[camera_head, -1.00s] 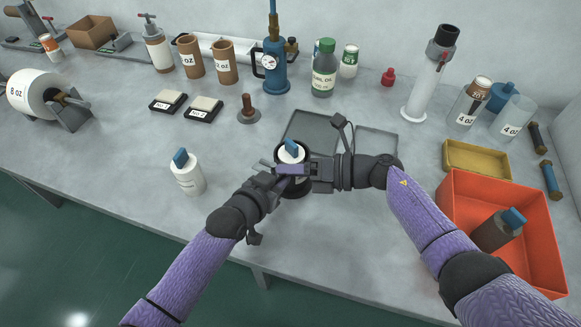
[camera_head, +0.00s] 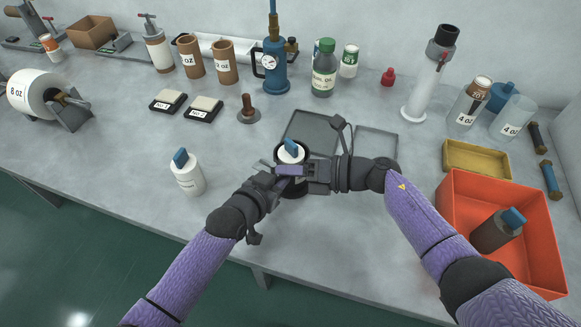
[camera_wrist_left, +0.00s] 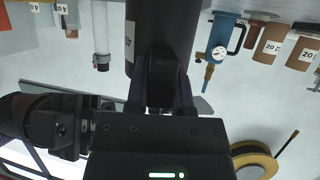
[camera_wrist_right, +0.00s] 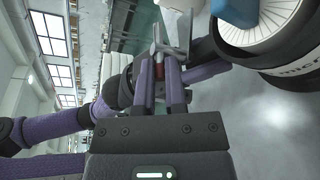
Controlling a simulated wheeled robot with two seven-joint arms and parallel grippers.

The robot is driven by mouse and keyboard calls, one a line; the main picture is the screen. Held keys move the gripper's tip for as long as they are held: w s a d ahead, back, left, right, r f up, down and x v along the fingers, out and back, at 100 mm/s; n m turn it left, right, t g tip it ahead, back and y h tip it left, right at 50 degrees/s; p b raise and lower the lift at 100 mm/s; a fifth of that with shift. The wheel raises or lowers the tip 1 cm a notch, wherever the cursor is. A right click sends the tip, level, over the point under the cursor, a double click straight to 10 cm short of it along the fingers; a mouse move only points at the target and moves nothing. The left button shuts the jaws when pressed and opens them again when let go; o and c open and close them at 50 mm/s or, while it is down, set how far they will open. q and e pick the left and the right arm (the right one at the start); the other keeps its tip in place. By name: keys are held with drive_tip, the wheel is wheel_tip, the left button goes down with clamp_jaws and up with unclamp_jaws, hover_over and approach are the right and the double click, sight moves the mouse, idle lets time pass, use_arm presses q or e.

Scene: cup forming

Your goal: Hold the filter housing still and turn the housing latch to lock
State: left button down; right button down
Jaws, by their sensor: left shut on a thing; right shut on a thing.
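The filter housing (camera_head: 306,152) is a dark round cup at the middle of the bench. A white filter cartridge (camera_head: 287,158) with a blue tab (camera_head: 291,148) sits inside it. My left gripper (camera_head: 284,180) is shut on the housing's near side; in the left wrist view its fingers meet the dark housing wall (camera_wrist_left: 160,30). My right gripper (camera_head: 285,170) reaches in from the right, in front of the housing, and is shut on the housing latch. In the right wrist view a grey metal latch with a red part (camera_wrist_right: 160,72) shows at the fingertips. The grippers hide much of the latch and lower housing.
A white cartridge with a blue tab (camera_head: 187,176) stands left of my left arm. An orange bin (camera_head: 530,255) holding a dark cartridge (camera_head: 492,234) is at right. Flat grey plates (camera_head: 376,143) lie behind the housing. Bottles and tubes line the back.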

drive_tip(key=m+t+h, duration=0.1)
drive_tip(key=t, duration=0.1)
drive_tip(key=s+m+t+h, duration=0.1)
drive_tip(key=m+t, duration=0.1)
drive_tip(key=m+t+h, duration=0.1)
drive_tip(key=m+t, duration=0.1)
drive_tip(key=shift+s+a+f, duration=0.25)
drive_tip(key=shift+a+f, duration=0.05)
drive_tip(key=shift+a, duration=0.1)
drive_tip(key=shift+s+a+m, duration=0.1)
drive_tip(key=shift+m, duration=0.2)
drive_tip(key=c, duration=0.7)
unclamp_jaws()
drive_tip(key=shift+r, duration=0.1)
drive_tip(key=shift+r+t+h, duration=0.1)
drive_tip(key=shift+t+h, duration=0.2)
